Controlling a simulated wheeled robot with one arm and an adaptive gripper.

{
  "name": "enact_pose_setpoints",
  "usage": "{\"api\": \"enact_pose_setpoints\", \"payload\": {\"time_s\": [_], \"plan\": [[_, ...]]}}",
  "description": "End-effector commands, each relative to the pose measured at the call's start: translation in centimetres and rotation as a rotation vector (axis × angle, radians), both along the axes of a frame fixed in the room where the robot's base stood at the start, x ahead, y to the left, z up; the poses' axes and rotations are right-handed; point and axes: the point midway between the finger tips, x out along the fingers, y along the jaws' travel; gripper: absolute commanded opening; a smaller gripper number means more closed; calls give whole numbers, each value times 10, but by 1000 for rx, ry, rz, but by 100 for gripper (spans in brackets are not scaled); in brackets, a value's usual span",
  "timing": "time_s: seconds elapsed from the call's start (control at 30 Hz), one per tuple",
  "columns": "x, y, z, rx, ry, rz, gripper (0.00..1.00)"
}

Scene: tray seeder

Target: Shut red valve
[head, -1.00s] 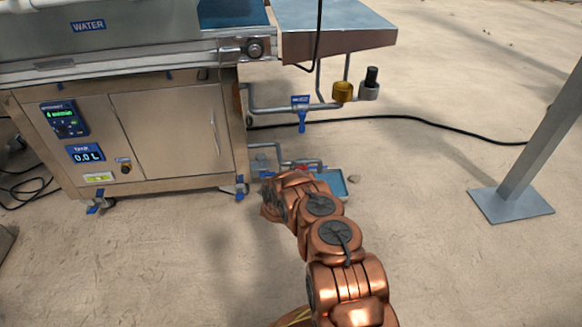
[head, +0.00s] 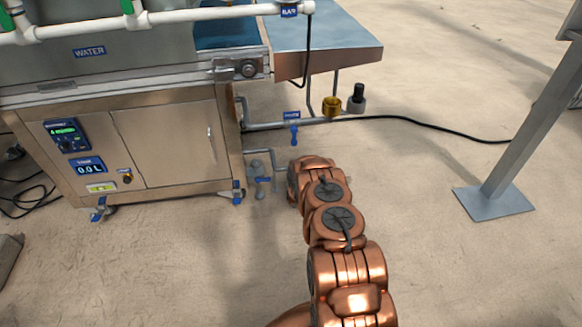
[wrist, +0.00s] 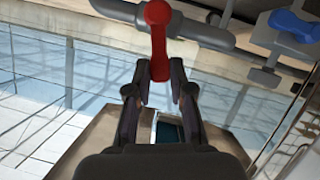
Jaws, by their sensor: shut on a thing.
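The red valve handle (wrist: 158,40) fills the top middle of the wrist view, its round head over a grey pipe (wrist: 210,32) and its lever running down between my fingers. My gripper (wrist: 160,76) is shut on the lever's lower end, a finger on each side. In the head view my copper arm reaches to the low pipework right of the steel cabinet; it hides the red valve and my gripper there.
A blue valve (wrist: 293,25) sits right of the red one in the wrist view. In the head view, another blue-handled valve (head: 294,132) is on the upper pipe, near a brass cup (head: 332,106).

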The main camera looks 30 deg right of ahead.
Motion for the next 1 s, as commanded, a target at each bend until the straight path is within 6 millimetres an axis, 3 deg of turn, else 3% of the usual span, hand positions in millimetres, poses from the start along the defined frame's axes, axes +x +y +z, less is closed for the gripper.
{"api": "enact_pose_setpoints", "payload": {"time_s": [0.43,1.0], "plan": [[-5,-16,4,236,-104,-1,0],[-6,-17,4,284,-125,0,0]]}}
